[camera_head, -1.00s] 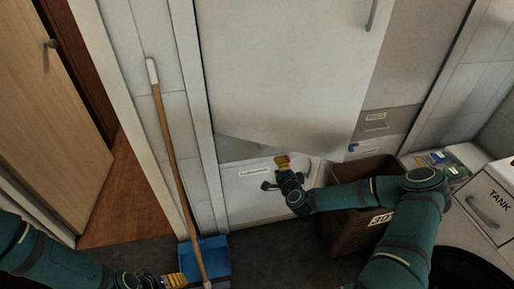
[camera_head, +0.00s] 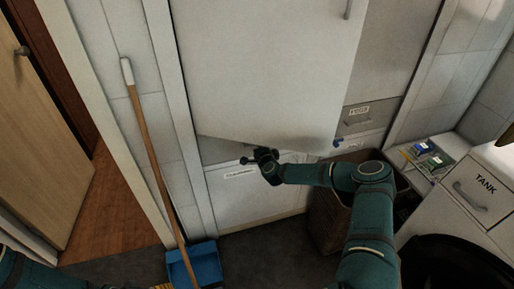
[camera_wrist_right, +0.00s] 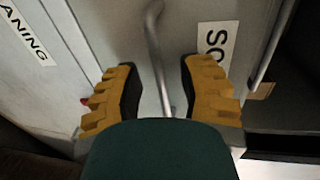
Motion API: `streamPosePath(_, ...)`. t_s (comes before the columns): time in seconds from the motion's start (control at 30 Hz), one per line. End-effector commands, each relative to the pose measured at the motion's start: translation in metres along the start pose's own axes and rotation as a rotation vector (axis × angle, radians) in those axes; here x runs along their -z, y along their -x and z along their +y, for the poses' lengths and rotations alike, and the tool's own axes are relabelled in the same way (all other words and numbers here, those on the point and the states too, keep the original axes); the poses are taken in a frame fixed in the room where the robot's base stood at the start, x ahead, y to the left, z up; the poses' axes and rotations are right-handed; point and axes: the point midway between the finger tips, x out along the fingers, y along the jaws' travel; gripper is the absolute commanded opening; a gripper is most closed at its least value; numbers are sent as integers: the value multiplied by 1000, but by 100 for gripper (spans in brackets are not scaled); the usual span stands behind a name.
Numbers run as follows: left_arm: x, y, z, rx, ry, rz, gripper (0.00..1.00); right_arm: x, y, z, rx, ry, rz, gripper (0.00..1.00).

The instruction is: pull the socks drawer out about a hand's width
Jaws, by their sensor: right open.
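In the right wrist view a light drawer front (camera_wrist_right: 190,20) carries a rotated label reading "SO", cut off by my finger, which fits the socks drawer. Its bar handle (camera_wrist_right: 156,45) runs between the two yellow fingers of my right gripper (camera_wrist_right: 163,73), which is open with a gap on both sides. In the head view my right wrist is at the lower edge of the big white door (camera_head: 265,70); the fingers and the socks drawer are hidden there. Of my left gripper (camera_head: 162,286) only a yellow sliver shows at the bottom edge.
A labelled white front (camera_head: 255,200) lies below my right wrist. A brown basket (camera_head: 323,222) stands under my right forearm. A broom handle (camera_head: 150,150) and blue dustpan (camera_head: 197,264) stand left. The TANK drawer (camera_head: 474,192) is at right.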

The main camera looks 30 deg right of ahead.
Motion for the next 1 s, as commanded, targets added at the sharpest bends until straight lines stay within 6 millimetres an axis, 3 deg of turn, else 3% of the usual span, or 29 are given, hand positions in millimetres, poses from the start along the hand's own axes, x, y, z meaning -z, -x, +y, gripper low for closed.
streamPosePath(0.4,0,-1,0,0,0,1,65,0,-7,0,-1,0,-1,39)
streamPosePath(0.43,0,-1,0,0,0,1,65,0,-7,0,-1,0,-1,35)
streamPosePath(0.53,0,-1,0,0,0,1,65,0,-7,0,-1,0,-1,0)
streamPosePath(0.83,0,1,0,0,0,0,65,0,-1,1,-2,0,-1,0)
streamPosePath(1.0,-1,11,4,0,1,-4,65,0,29,7,-6,1,-2,0)
